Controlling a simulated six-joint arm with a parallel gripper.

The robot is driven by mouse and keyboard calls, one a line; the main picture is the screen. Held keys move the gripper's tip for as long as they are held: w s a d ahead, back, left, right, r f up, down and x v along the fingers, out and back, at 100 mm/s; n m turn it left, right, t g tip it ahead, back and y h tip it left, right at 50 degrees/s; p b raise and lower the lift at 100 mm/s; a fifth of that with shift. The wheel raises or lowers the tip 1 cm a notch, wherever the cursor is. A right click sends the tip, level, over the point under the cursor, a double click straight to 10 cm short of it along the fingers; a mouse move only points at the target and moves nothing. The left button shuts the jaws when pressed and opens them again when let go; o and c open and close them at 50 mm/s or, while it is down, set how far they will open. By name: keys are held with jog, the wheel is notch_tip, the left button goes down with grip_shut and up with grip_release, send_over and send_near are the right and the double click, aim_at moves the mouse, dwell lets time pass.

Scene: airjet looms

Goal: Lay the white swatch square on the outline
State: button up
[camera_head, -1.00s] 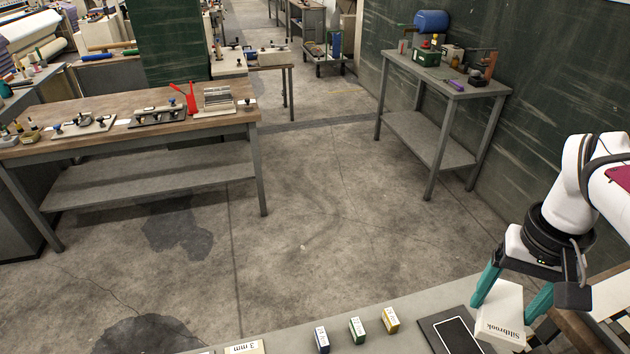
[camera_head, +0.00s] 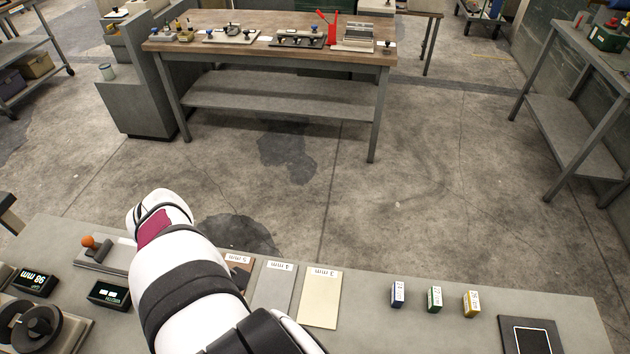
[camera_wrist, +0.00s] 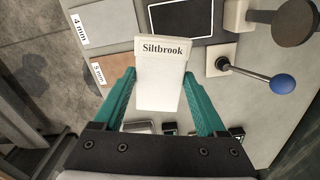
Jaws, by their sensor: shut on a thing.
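My gripper (camera_wrist: 158,80), with two teal fingers, is shut on a white block-like swatch (camera_wrist: 161,92) in the wrist view. "Siltbrook" is printed along the swatch's far edge. Neither the gripper nor the swatch shows in the head view. In the head view the outline (camera_head: 532,341) and mat (camera_head: 557,336) are at the bottom right, cut by the frame edge. Swatch height above the bench is unclear.
Three labelled sample cards, cream (camera_head: 320,297), grey (camera_head: 272,287) and brown (camera_head: 238,264), lie on the grey bench. Three small boxes, blue (camera_head: 398,294), green (camera_head: 435,298) and yellow (camera_head: 471,303), stand nearer the mat. A blue-knobbed lever (camera_wrist: 283,84) stands right of my gripper.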

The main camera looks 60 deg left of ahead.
jog(key=s+f+n, duration=0.1)
jog(key=s+f, duration=0.2)
jog(key=s, duration=0.3)
jog(key=s+f+n, duration=0.1)
jog(key=s+f, duration=0.2)
jog(key=s, duration=0.4)
jog(key=s+f, duration=0.3)
jog(key=s, duration=0.4)
jog(key=shift+n, duration=0.4)
jog(key=shift+f, duration=2)
jog(key=o, duration=1.5)
jog(key=shift+f, duration=0.15)
jog(key=shift+c, duration=0.2)
notch_tip(320, 180, up, 12)
jog(key=shift+r, duration=0.2)
